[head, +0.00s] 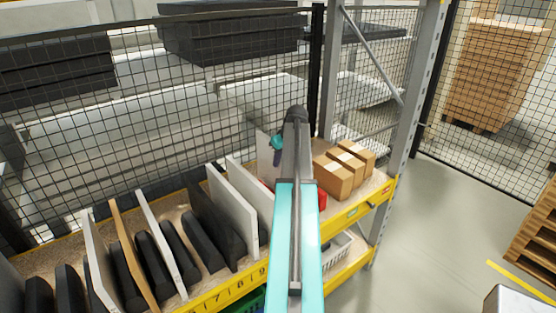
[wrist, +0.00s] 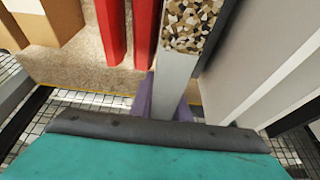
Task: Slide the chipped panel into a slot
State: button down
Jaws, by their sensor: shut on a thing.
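The chipped panel (wrist: 175,80) shows in the wrist view as a pale edge with a broken patch of bare speckled chipboard core (wrist: 195,25). My gripper (wrist: 165,105) is shut on this edge, with purple finger parts beside it. In the head view my gripper (head: 277,147) is over the right part of the rack shelf, beside a pale panel face (head: 265,152) partly hidden by my arm. The rack slots are gaps between black dividers (head: 212,225) on the chipboard shelf. I cannot tell whether the panel's lower edge touches the shelf.
White panels (head: 232,205) and a tan panel (head: 132,250) stand in slots to the left. Red posts (wrist: 115,30) are beside the held panel. Cardboard boxes (head: 333,179) sit on the shelf's right end. A yellow numbered rail (head: 225,289) runs along the front; wire mesh (head: 120,150) stands behind.

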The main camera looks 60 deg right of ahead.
jog(key=shift+f+b, duration=1.1)
jog(key=shift+f, duration=1.25)
jog(key=c, duration=1.6)
grip_release()
jog(key=shift+f, duration=0.15)
jog(key=shift+s, duration=0.1)
jog(key=shift+b+v, duration=1.95)
jog(key=shift+v, duration=5)
